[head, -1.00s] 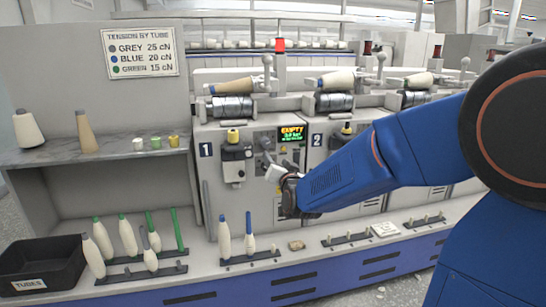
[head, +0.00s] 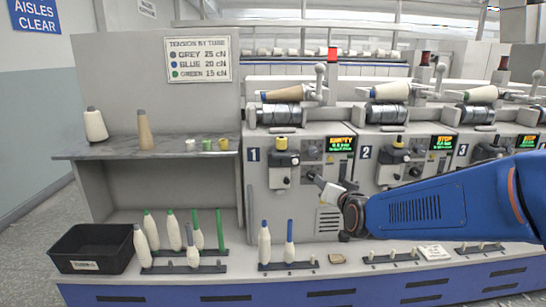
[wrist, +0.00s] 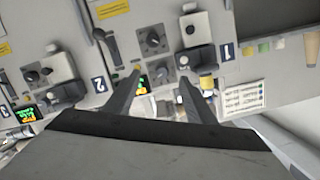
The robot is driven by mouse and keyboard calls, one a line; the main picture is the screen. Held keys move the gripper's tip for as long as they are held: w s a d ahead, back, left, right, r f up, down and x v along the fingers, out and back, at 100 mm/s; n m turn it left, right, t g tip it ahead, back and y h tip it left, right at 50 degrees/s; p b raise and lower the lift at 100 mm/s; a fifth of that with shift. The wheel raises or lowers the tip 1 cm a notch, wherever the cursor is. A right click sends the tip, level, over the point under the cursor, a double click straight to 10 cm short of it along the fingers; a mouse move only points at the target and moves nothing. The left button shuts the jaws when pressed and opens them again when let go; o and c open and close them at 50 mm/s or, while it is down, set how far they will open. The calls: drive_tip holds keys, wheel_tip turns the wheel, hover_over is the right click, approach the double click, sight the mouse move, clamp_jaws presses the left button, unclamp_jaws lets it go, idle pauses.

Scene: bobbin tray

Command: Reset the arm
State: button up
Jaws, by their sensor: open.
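My blue arm (head: 430,208) reaches in from the right in the head view. My gripper (head: 318,184) is in front of the panel of machine unit 1 (head: 310,212). In the wrist view its two dark fingers (wrist: 160,80) are spread apart. Nothing shows between them except the unit's panel, with knobs and a small lit display, behind. I cannot tell how far the fingertips are from the panel.
A front ledge (head: 345,259) carries pegs and several bobbins. A black tubes bin (head: 92,266) stands at the left. A grey shelf (head: 165,150) holds two cones and small spools. Open floor lies at the far left.

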drive_tip(key=s+d+f+n+g, duration=0.1)
drive_tip(key=s+d+f+g, duration=0.1)
drive_tip(key=s, duration=0.9)
drive_tip(key=s+d+f+n+g, duration=0.1)
drive_tip(key=s+f+g, duration=0.3)
drive_tip(key=s, duration=0.8)
drive_tip(key=s+d+f+n+g, duration=0.2)
drive_tip(key=s+g, duration=0.3)
drive_tip(key=s, duration=0.7)
drive_tip(key=shift+d+f+h, duration=0.4)
drive_tip(key=shift+d+f, duration=0.3)
drive_tip(key=shift+d, duration=0.2)
